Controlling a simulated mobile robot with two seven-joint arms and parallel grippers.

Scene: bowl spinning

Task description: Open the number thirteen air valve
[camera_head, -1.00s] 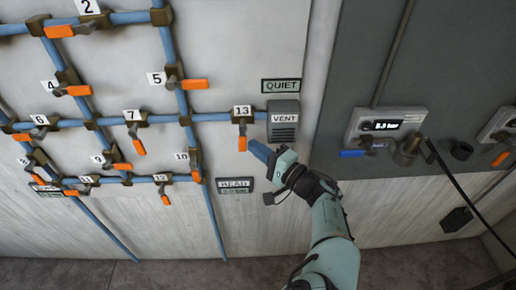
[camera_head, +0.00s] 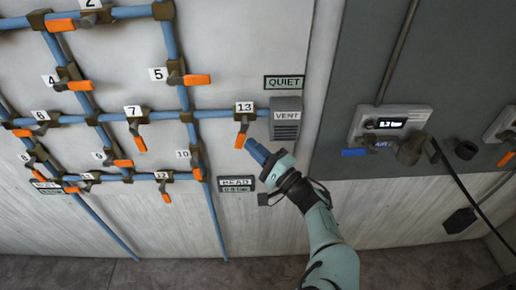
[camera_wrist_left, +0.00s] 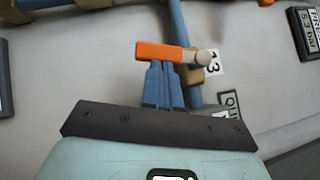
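The number thirteen valve has an orange-tipped handle (camera_head: 240,141) that hangs almost straight down, its lower end tilted slightly left, below the white "13" label (camera_head: 244,107). In the left wrist view the orange handle (camera_wrist_left: 163,50) lies across the picture just beyond the fingertips. My left gripper (camera_head: 250,145) comes from the lower right, its blue fingers at the handle's lower end. In the left wrist view the two fingers (camera_wrist_left: 163,66) are side by side, with their tips at the handle's edge; whether they touch it I cannot tell. My right gripper is not in view.
A grey vent box (camera_head: 285,120) is close on the right of valve thirteen. A "READ" display (camera_head: 236,184) is below it. Blue pipes with other orange-handled valves, such as number seven (camera_head: 138,140), fill the left. A dark panel with a gauge (camera_head: 390,123) is on the right.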

